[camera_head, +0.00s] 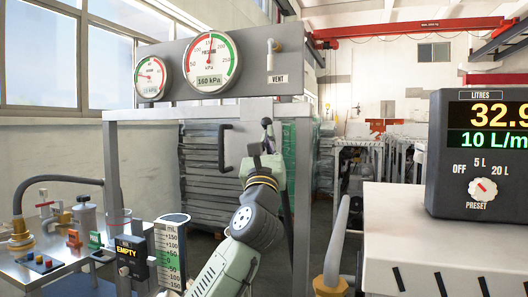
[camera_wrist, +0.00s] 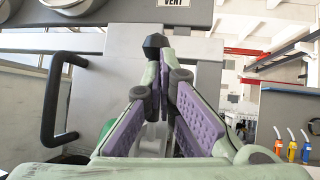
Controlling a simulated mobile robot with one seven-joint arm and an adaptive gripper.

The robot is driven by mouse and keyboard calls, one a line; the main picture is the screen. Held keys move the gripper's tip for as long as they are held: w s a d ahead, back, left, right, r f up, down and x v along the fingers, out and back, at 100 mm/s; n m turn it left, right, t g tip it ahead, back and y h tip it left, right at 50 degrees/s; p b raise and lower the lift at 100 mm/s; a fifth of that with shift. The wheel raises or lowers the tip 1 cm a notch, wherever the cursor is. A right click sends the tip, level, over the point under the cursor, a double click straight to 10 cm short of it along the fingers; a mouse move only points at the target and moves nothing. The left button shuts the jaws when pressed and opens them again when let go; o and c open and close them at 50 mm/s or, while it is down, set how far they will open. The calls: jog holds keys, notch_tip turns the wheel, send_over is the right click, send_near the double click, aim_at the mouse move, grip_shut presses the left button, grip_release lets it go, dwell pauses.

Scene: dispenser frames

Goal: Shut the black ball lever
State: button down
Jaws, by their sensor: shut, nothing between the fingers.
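The lever's black ball knob (camera_wrist: 154,45) shows in the wrist view just beyond and slightly left of my fingertips. It looks faceted and dark, and it also shows in the head view (camera_head: 266,121) above my gripper, in front of the grey frame. Its stem is mostly hidden by the fingers. My gripper (camera_wrist: 167,62) is shut, its purple-padded fingers meeting at the tips with nothing between them. In the head view my gripper (camera_head: 265,143) is raised at the frame's right post. I cannot tell whether the fingers touch the knob.
A black bar handle (camera_head: 223,148) stands left of my gripper. Above are two pressure gauges (camera_head: 212,62) and a white vent lever (camera_head: 270,55). A metering unit (camera_head: 480,155) stands on a white counter at right.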

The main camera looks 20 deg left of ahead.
jog(key=shift+d+p+x, duration=0.1)
jog(key=shift+p+x, duration=0.15)
jog(key=shift+x, duration=0.45)
jog(key=shift+d+p+x, duration=0.15)
jog(key=shift+p+x, duration=0.05)
jog(key=shift+x, duration=0.5)
jog(key=shift+w, duration=0.2)
jog(key=shift+s+d+f, duration=0.1)
